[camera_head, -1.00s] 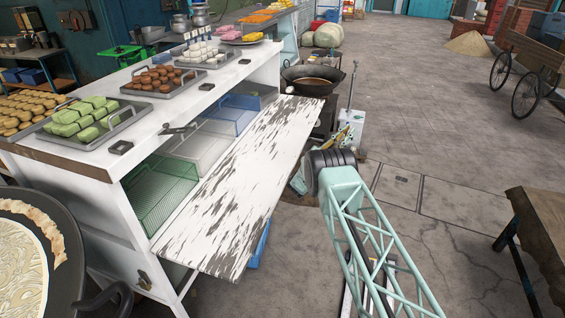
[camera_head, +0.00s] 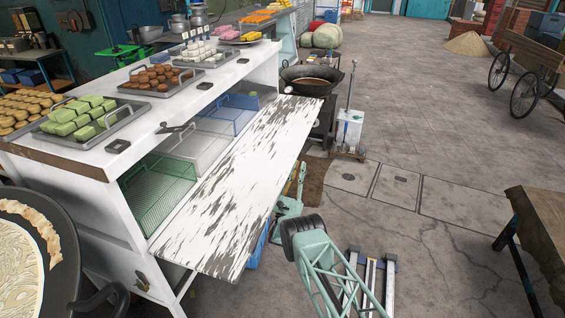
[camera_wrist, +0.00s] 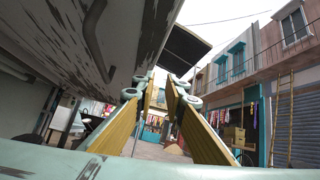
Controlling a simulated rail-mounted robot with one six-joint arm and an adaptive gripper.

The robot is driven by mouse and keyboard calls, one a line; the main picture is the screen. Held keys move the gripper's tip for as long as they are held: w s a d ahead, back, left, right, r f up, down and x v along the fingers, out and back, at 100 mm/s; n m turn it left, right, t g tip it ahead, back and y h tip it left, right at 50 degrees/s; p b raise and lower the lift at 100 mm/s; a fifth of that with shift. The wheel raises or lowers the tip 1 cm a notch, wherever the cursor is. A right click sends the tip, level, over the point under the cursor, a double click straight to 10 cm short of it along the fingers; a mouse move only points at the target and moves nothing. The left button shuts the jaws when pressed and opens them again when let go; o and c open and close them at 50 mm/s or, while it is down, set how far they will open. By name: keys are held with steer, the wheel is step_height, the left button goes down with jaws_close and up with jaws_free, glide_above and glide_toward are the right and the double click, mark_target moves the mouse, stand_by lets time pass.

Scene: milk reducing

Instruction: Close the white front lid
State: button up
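The white front lid (camera_head: 245,180) is a worn, paint-chipped panel. It is folded out from the front of the white counter (camera_head: 95,200) and leaves the shelf behind it open. In the wrist view, what appears to be the lid's grey, scuffed underside (camera_wrist: 95,40) fills the upper left. My gripper (camera_head: 298,178) is low beside the lid's outer right edge, partly hidden by it in the head view. In the wrist view my gripper (camera_wrist: 160,88) has its two yellow-sided fingers apart with nothing between them, below the lid; I cannot tell whether it touches.
Green (camera_head: 158,195), white (camera_head: 200,150) and blue (camera_head: 238,112) wire baskets sit on the open shelf. Trays of sweets (camera_head: 92,118) stand on the countertop. A large dark pan (camera_head: 312,80) stands beyond the lid. Paved floor (camera_head: 430,150) is free to the right.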

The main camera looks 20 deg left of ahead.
steer(key=s+a+f+n+y, duration=0.4)
steer(key=s+a+f+y, duration=0.2)
steer(key=s+f+y, duration=0.1)
steer(key=shift+s+a+f+n, duration=0.4)
steer(key=shift+s+f, duration=0.25)
steer(key=shift+s, duration=0.45)
steer(key=shift+b+x, duration=1.25)
steer(key=shift+x, duration=5.65)
jaws_close()
